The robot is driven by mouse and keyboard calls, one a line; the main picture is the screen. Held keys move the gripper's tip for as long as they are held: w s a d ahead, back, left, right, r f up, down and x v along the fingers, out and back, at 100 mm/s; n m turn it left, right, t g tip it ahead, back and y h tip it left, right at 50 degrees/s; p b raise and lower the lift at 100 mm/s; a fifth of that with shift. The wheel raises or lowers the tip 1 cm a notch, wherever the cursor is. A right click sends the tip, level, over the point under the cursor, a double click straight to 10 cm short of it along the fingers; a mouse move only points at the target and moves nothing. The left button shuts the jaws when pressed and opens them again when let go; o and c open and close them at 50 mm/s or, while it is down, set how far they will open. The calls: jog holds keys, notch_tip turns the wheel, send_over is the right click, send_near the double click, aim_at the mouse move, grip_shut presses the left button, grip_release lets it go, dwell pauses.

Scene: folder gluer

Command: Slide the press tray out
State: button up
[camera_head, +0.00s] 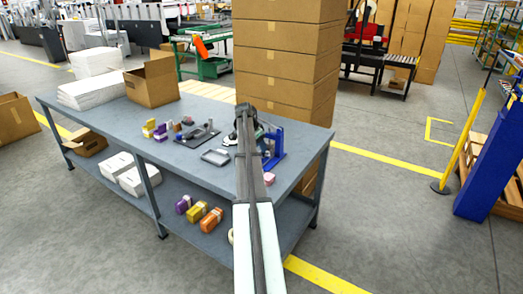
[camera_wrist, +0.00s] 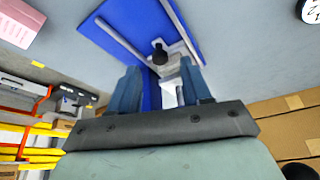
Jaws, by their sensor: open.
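A blue press (camera_head: 275,146) stands near the right end of the grey table, just right of my arm. A black knob (camera_wrist: 159,54) and pale grey metal parts show in front of the blue body. I cannot tell which of these parts is the tray. My gripper (camera_wrist: 160,85) is open, with one finger on each side of the knob and the pale parts. No contact is visible. In the head view my arm hides part of the press area.
On the table (camera_head: 100,115) are a grey tray-like piece (camera_head: 215,156), a dark fixture (camera_head: 197,135), small coloured boxes (camera_head: 155,128) and an open carton (camera_head: 152,82). A pink block (camera_wrist: 18,22) lies near the press. Stacked cartons (camera_head: 285,65) stand behind the table.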

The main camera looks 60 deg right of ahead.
jog(key=shift+x, duration=1.55)
grip_shut()
